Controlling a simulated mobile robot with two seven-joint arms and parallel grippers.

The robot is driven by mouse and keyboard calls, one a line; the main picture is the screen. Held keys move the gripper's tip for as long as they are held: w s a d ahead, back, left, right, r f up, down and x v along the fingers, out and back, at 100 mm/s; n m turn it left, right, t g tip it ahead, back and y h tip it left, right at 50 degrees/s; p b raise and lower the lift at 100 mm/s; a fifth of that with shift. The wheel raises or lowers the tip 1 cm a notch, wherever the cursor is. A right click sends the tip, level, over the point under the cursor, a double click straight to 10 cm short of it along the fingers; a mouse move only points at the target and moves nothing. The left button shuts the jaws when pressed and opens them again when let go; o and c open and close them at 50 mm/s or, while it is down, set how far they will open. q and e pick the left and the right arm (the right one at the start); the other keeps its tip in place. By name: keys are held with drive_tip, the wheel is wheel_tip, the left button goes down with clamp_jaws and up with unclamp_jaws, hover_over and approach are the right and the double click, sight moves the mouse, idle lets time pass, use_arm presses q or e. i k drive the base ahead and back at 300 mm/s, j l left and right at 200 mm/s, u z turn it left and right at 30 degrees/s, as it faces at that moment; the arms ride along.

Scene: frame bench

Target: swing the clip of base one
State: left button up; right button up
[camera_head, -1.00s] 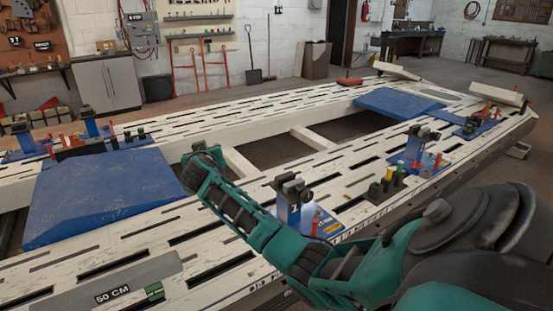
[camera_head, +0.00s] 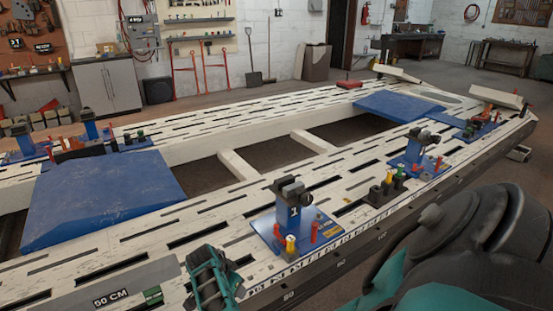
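Base one (camera_head: 295,213) is a blue post on a blue plate, marked with a white 1, on the near beam of the frame bench. A dark grey clamp-like head sits on its top; I take this to be the clip (camera_head: 290,187), but its exact position is too small to tell. My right gripper (camera_head: 205,262) is low in the picture, to the left of and nearer than base one, apart from it. Its fingers are too dark and foreshortened to tell open from shut. My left gripper is not in view.
Red and yellow pins (camera_head: 290,244) stand on base one's plate. Another blue base (camera_head: 414,150) stands farther right, with dark sockets (camera_head: 385,188) beside it. A blue ramp (camera_head: 100,195) lies at left.

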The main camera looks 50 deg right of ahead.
sight(275, 227)
drive_tip(key=i+l, duration=0.15)
drive_tip(key=l, duration=0.25)
drive_tip(key=i+l, duration=0.1)
drive_tip(key=l, duration=0.3)
drive_tip(key=i+l, duration=0.15)
drive_tip(key=l, duration=0.2)
drive_tip(key=i+l, duration=0.1)
drive_tip(key=l, duration=0.3)
drive_tip(key=i+l, duration=0.15)
drive_tip(key=l, duration=0.25)
